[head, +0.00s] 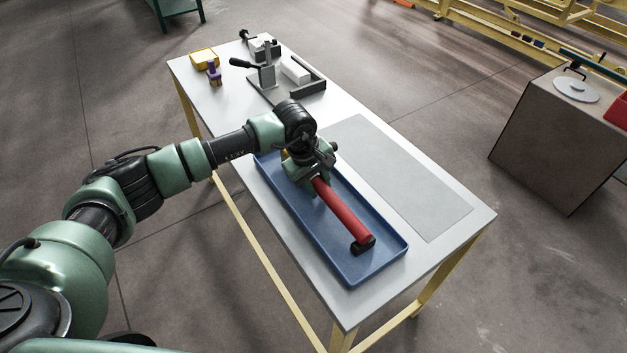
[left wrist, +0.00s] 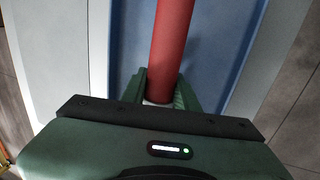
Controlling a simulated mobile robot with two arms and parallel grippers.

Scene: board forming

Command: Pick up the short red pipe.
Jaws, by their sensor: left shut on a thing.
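A red pipe (head: 341,213) lies along the blue tray (head: 393,254) in the head view, with a black piece at its near end. My left gripper (head: 313,180) is shut on the pipe at its far end. In the left wrist view the pipe (left wrist: 171,40) runs up between the two green fingers (left wrist: 161,82), and a pale end shows close to the palm. I cannot tell whether the pipe touches the tray floor or hangs just above it. My right gripper is not in view.
The white table (head: 335,305) has a grey mat (head: 400,180) right of the tray. A dark fixture with a lever (head: 266,76), a yellow bin (head: 204,58) and a purple item (head: 214,73) stand at the far end. A brown cabinet (head: 555,140) stands apart at the right.

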